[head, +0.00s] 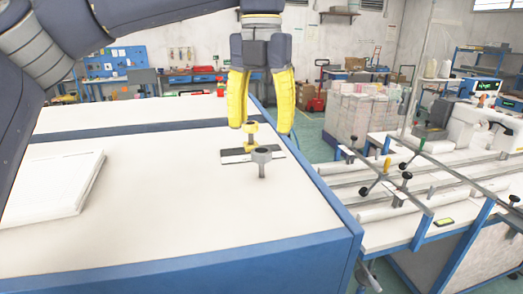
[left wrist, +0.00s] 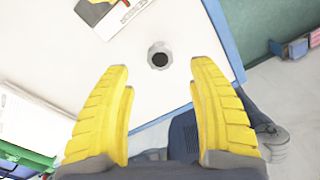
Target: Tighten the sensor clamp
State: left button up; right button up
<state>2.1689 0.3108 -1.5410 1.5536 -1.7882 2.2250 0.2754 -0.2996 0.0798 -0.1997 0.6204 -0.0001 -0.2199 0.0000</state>
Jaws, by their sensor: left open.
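A grey round clamp knob (head: 262,157) with a dark centre stands upright on a short post on the white table. It also shows in the left wrist view (left wrist: 159,57), centred between the fingertips. I cannot tell which of these is the sensor clamp. My left gripper (head: 261,128) has yellow fingers, spread open and empty, pointing down above the grey knob without touching it. My right gripper is not in view.
A stack of white paper (head: 52,187) lies at the left of the table (head: 190,220). The table's blue edge (head: 335,215) is close to the right. Beyond it stands a machine with rails and black-knobbed levers (head: 405,177). The table's front is clear.

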aim_at(261, 151)
pick_arm(q)
jog(key=shift+f, duration=3.05)
grip_shut()
